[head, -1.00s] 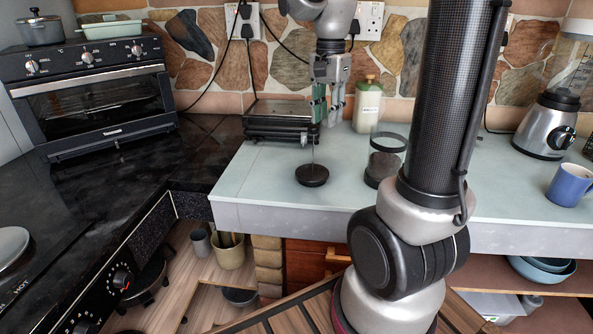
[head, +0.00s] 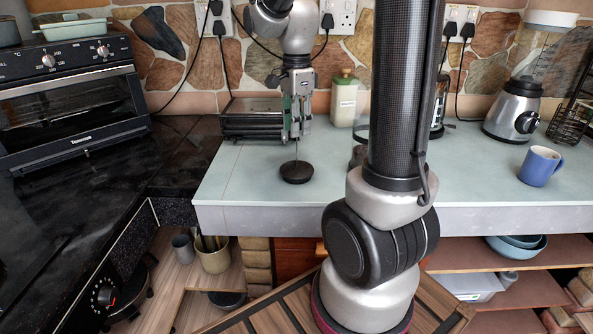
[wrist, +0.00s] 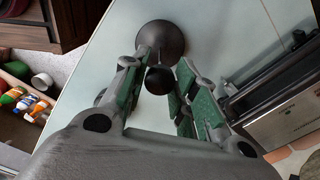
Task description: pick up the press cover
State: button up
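The press cover is a dark round lid (head: 297,172) with a thin upright rod, standing on the pale worktop (head: 245,185). In the wrist view its disc (wrist: 160,40) lies beyond the fingertips, and its dark round knob (wrist: 158,80) shows between the fingers. My gripper (head: 298,132) points down directly above the lid, around the top of the rod. Its green-padded fingers (wrist: 163,68) are open, with a visible gap on each side of the knob. A glass vessel (head: 357,155) beside the lid is mostly hidden behind my arm.
A metal toaster-like appliance (head: 250,120) stands close behind and left of my gripper. A green-lidded bottle (head: 345,100) is at the back. A blender (head: 513,110) and blue mug (head: 540,166) stand at the right. The worktop in front of the lid is clear.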

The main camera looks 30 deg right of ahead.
send_over(297, 167)
notch_tip(297, 167, down, 6)
jog(key=shift+w+f, duration=0.15)
jog(key=shift+f, duration=0.05)
jog(key=shift+c, duration=0.4)
grip_shut()
